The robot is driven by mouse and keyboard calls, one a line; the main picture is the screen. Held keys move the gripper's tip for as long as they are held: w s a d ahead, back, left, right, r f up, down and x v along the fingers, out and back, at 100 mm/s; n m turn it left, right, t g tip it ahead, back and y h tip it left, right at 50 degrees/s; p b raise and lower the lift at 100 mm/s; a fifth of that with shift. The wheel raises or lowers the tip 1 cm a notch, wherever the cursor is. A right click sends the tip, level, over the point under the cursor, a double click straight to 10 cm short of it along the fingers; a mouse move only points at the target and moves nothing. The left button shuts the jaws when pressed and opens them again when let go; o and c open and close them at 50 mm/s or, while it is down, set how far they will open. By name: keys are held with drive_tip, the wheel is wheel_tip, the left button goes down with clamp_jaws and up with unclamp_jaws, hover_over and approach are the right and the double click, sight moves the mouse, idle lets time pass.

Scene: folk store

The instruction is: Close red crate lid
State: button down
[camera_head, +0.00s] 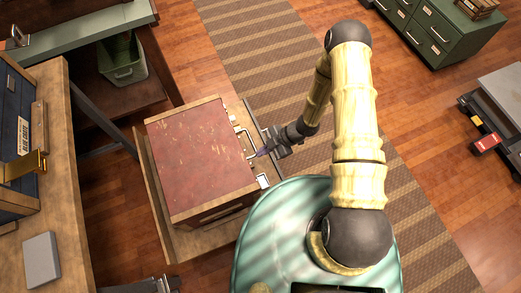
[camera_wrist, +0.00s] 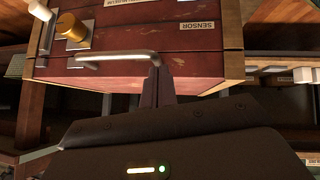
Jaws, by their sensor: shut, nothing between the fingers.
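The red crate (camera_head: 205,213) stands on a wooden board, left of my arm in the head view. Its scuffed red lid (camera_head: 195,150) lies flat across the top, with wooden edge strips. A metal handle (camera_head: 245,141) sits on the crate's right side; the handle (camera_wrist: 115,57) also shows in the wrist view, on a red face with a seam near it. My gripper (camera_head: 261,153) is shut and empty, beside the handle. In the wrist view, my gripper's fingertips (camera_wrist: 159,75) are at the handle's right end; I cannot tell whether they touch.
A brass knob (camera_wrist: 72,27) and a "SENSOR" label (camera_wrist: 198,25) are on the red face. A wooden workbench (camera_head: 55,207) is left of the crate. A green bin (camera_head: 122,65) stands behind. A striped rug (camera_head: 238,55) leaves open floor beyond.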

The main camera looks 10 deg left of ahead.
drive_tip(key=p+v, duration=0.1)
drive_tip(key=v, duration=1)
drive_tip(key=shift+d+r, duration=0.15)
drive_tip(key=shift+d, duration=0.1)
